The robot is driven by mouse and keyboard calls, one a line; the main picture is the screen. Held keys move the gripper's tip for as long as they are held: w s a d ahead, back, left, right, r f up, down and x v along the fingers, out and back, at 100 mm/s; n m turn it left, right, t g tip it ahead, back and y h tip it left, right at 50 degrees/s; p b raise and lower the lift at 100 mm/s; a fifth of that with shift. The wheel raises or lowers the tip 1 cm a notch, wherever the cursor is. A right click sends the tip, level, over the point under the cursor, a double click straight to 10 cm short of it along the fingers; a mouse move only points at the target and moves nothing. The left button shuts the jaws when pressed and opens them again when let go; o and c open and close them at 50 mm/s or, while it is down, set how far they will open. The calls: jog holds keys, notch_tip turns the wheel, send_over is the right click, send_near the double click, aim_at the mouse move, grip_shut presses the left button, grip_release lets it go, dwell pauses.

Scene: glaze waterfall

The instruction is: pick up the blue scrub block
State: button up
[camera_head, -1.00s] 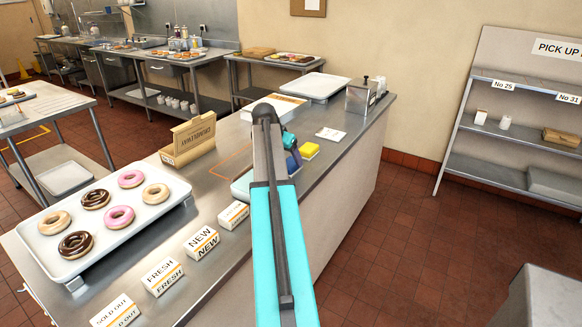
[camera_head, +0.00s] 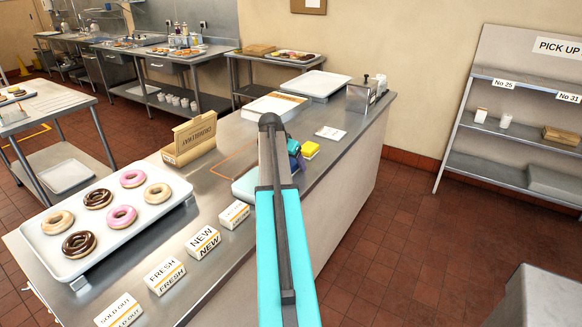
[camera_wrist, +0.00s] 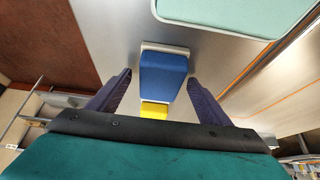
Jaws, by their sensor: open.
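The blue scrub block (camera_wrist: 163,76) stands on the steel counter, in the middle of the wrist view. It has a pale strip along one edge. My gripper (camera_wrist: 160,85) is open, with one dark finger on each side of the block and a gap to it on both sides. I cannot tell how far the fingertips are above the counter. In the head view my arm hides most of the block, and only a bit of blue (camera_head: 301,162) shows beside the gripper.
A pale green tray (camera_head: 243,187) lies close by on the counter (camera_head: 330,160). Sign blocks (camera_head: 203,242) and a doughnut tray (camera_head: 110,215) stand nearer.

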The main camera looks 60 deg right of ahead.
aim_at(291, 162)
jog(key=shift+c, duration=0.2)
jog(key=c, duration=1.1)
jog(key=shift+r, duration=0.1)
jog(key=shift+r+b, duration=1.2)
jog(key=shift+r, duration=3.75)
jog(key=o, duration=0.3)
jog(key=shift+c, duration=1)
